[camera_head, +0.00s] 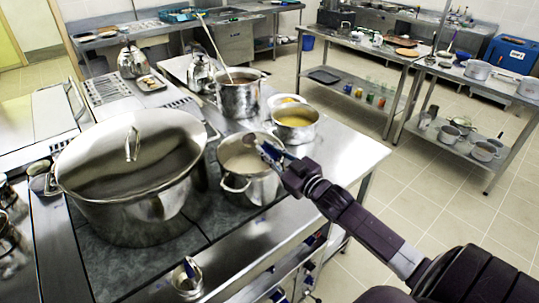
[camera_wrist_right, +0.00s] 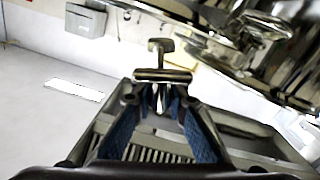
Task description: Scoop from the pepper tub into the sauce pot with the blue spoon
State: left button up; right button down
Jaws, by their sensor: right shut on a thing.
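My right gripper (camera_head: 262,148) reaches in from the lower right in the head view, over the rim of an open steel pot (camera_head: 236,184) with pale contents. In the right wrist view its blue fingers (camera_wrist_right: 160,98) are closed on a small grey metallic thing (camera_wrist_right: 162,75). I cannot tell whether this is the blue spoon. A pot of yellow contents (camera_head: 314,133) and a tall pot of brown contents (camera_head: 238,101) with a long-handled utensil stand behind. A small tub (camera_head: 287,99) with yellow-orange contents sits between them. I cannot tell which are the pepper tub and sauce pot.
A very large lidded stockpot (camera_head: 125,215) fills the left of the stove. Metal kettles (camera_head: 132,60) stand behind it. The steel counter (camera_head: 350,158) is bare right of the pots. Tiled floor (camera_head: 440,180) is open beyond, before shelved tables.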

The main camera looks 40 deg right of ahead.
jog(key=n+b, duration=0.1)
jog(key=n, duration=0.1)
jog(key=a+n+b, duration=0.1)
jog(key=n, duration=0.1)
jog(key=shift+f, duration=0.2)
jog(key=shift+a+n+b, duration=0.1)
jog(key=shift+n+b, duration=0.4)
jog(key=shift+b, duration=0.15)
jog(key=shift+a+f+n+b, duration=0.15)
jog(key=shift+a+n+b, duration=0.15)
jog(key=shift+n+b, duration=0.7)
jog(key=shift+a+n+p, duration=0.25)
jog(key=shift+n+p, duration=0.1)
jog(key=shift+n, duration=0.75)
jog(key=shift+a+f+n, duration=0.25)
jog(key=shift+n, duration=0.75)
jog(key=shift+a+f+n, duration=0.2)
jog(key=shift+a+n, duration=0.05)
jog(key=shift+n, duration=0.85)
pick_arm(q)
notch_tip(320, 180, down, 6)
jog(key=s, duration=0.2)
jog(key=shift+s+a, duration=0.35)
jog(key=shift+a, duration=0.1)
pick_arm(e)
jog(key=n, duration=0.4)
jog(key=a+f+n, duration=0.1)
jog(key=shift+s+n, duration=0.1)
jog(key=shift+n, duration=0.3)
